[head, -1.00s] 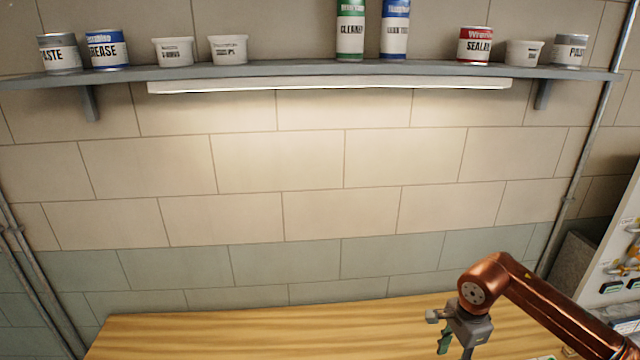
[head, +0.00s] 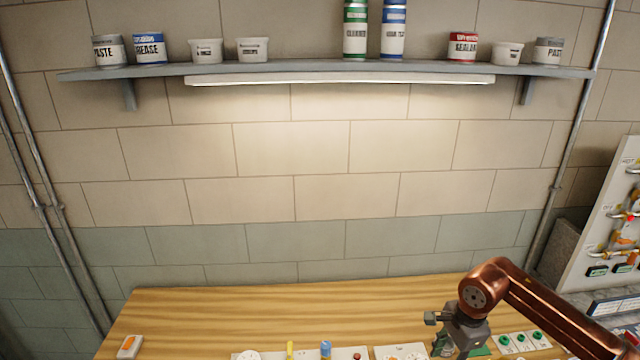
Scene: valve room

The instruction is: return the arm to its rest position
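My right arm comes in from the lower right in copper colour, bent at the elbow. My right gripper (head: 447,345) points down over the right part of the wooden bench (head: 280,300). Its fingers run into the bottom edge of the head view, and I cannot tell whether they are open or shut. A green thing shows at the fingers, but I cannot tell whether it is held. My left gripper is not in view.
A shelf (head: 330,69) holds cans and tubs above. A panel with pipes (head: 615,225) stands right.

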